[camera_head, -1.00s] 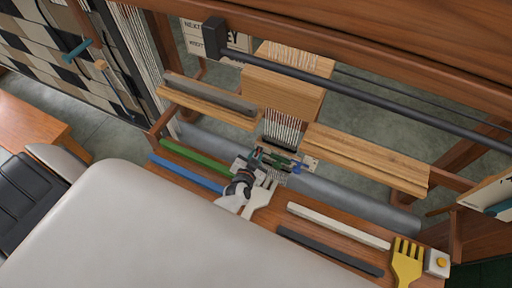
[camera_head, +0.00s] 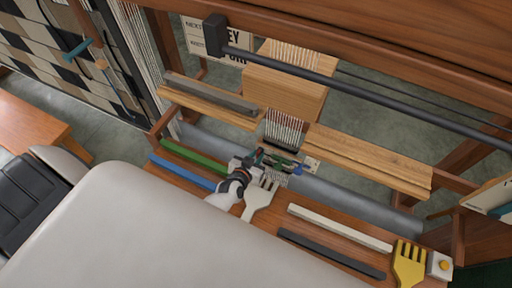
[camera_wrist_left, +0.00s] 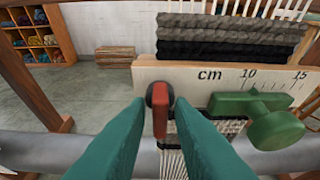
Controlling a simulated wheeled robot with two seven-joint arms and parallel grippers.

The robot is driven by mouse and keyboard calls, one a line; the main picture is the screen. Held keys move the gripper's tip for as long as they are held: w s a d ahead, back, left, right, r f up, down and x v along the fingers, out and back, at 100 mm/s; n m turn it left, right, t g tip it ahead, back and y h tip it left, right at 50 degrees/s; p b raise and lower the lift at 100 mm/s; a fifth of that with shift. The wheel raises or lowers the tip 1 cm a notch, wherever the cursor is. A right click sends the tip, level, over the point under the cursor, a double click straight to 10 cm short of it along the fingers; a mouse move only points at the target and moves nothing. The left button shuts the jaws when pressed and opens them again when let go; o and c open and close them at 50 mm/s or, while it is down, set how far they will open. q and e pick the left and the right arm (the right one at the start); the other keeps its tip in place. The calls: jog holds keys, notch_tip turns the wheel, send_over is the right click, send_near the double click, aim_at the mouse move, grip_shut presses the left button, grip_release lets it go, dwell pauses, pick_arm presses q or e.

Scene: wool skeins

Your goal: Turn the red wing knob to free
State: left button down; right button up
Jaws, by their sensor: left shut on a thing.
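The red wing knob (camera_wrist_left: 159,108) sits at the left end of a pale ruler bar (camera_wrist_left: 215,82) marked in cm, its wing pointing down. My left gripper (camera_wrist_left: 160,118) has its two teal fingers on either side of the wing and is shut on it. In the head view my left gripper (camera_head: 256,160) reaches to the small bar at the loom's front, and I cannot make out the knob there. A green knob (camera_wrist_left: 268,122) sits farther right on the bar. My right gripper is not in view.
Dark woven wool (camera_wrist_left: 225,38) lies just behind the bar. A white fork-shaped comb (camera_head: 262,198) lies close beside my left wrist. A green stick (camera_head: 195,158), a blue stick (camera_head: 186,173) and a yellow comb (camera_head: 408,264) lie on the wooden shelf. A grey roller (camera_head: 345,195) runs along it.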

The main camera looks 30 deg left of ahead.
pick_arm(q)
jog(key=c, duration=1.5)
grip_release()
jog(key=v, duration=1.2)
jog(key=shift+f, duration=0.1)
